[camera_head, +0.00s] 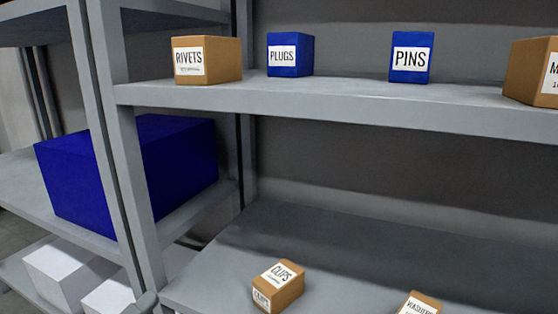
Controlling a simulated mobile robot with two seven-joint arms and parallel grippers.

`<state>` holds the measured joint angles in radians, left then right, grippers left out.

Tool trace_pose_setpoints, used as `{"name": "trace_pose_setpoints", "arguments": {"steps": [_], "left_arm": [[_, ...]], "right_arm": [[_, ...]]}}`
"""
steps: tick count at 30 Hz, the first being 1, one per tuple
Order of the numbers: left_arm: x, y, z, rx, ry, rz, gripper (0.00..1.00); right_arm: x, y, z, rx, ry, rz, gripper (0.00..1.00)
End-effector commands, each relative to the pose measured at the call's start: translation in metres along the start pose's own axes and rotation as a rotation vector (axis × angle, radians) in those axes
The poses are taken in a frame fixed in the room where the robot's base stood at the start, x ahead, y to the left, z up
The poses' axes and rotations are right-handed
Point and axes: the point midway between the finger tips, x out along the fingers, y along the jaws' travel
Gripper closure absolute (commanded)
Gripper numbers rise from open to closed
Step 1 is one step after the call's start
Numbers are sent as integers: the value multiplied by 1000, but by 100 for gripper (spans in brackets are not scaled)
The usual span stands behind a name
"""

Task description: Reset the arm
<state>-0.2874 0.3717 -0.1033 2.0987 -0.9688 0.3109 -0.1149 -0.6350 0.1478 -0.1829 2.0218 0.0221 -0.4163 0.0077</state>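Neither of my grippers shows in the head view. A small grey rounded piece at the bottom edge, left of the lower shelf's corner, may be part of my arm, but I cannot tell. The head view is filled by a grey metal shelf unit, with an upper shelf (330,97) and a lower shelf (400,245).
On the upper shelf stand a brown RIVETS box (222,60), blue PLUGS (302,55) and PINS (411,38) boxes, and a cut-off brown box (525,70). Below are brown CLIPS (288,290) and WASHERS (425,297) boxes. A large blue box (180,160) and white boxes (62,270) stand left.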

Motion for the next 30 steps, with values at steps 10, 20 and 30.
{"name": "trace_pose_setpoints", "arguments": {"steps": [10,20,30], "left_arm": [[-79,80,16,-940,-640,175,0],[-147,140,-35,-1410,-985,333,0],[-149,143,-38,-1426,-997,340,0]], "right_arm": [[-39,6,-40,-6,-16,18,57],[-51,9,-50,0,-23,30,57],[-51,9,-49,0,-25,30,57]]}}
